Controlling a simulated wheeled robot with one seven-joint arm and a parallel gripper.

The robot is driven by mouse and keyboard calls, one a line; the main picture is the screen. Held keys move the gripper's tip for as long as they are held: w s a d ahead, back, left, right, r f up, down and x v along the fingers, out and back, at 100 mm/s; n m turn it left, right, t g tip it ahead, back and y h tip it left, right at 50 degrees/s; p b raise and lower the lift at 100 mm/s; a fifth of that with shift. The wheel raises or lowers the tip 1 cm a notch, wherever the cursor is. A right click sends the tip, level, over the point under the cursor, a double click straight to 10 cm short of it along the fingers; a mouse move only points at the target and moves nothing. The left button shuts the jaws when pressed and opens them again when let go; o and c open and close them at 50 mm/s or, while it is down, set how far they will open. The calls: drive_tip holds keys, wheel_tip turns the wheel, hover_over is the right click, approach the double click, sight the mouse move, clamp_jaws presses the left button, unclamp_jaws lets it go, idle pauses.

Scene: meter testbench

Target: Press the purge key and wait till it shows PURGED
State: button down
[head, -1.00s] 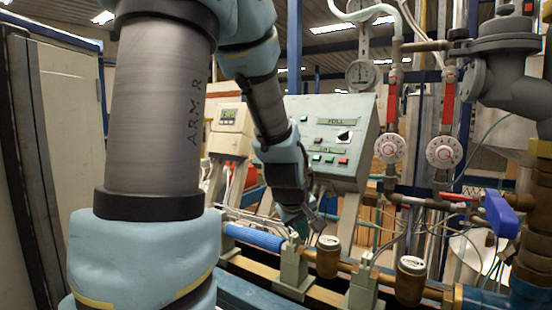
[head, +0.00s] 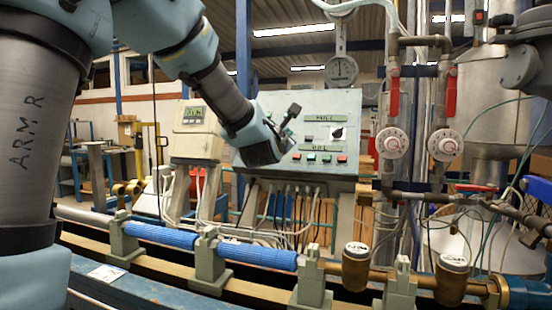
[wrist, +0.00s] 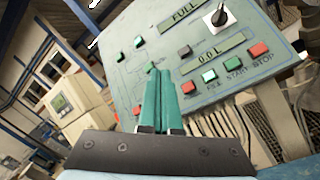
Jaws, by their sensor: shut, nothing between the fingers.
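The control panel (head: 345,105) is a pale green sloped box with a display reading FULL (wrist: 187,11) and a lower one reading 0.0 L (wrist: 213,53). Below the lower display is a row of keys: a red key (wrist: 188,87), a pale lit key (wrist: 209,75), a green key (wrist: 232,64) marked START and a red key (wrist: 259,50) marked STOP. A dark key (wrist: 184,50) sits between the displays. I cannot read which key is purge. My gripper (wrist: 154,72) is shut and empty in front of the panel, left of the key row; contact is unclear.
A black knob (wrist: 219,16) is on the panel. A beige meter box (head: 196,130) stands to its left. Cables hang below the panel. Blue pipes (head: 258,255) and brass meters (head: 355,264) run in front, with valves and gauges at the right.

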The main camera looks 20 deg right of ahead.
sight(297, 156)
idle(0.3)
drive_tip(key=shift+w+f, duration=0.1)
drive_tip(key=shift+w+d+f+b, duration=0.35)
drive_tip(key=shift+w+d+f, duration=0.4)
drive_tip(key=shift+f, duration=0.2)
drive_tip(key=shift+w+d+f+b, duration=0.4)
drive_tip(key=shift+w+d+f, duration=0.35)
drive_tip(key=shift+f, duration=0.2)
drive_tip(key=shift+w+d+f+b, duration=0.35)
drive_tip(key=shift+w+d+f, duration=0.4)
drive_tip(key=shift+f, duration=0.2)
drive_tip(key=shift+w+f, duration=0.15)
drive_tip(key=shift+w+d+f+b, duration=0.15)
drive_tip(key=shift+b, duration=0.5)
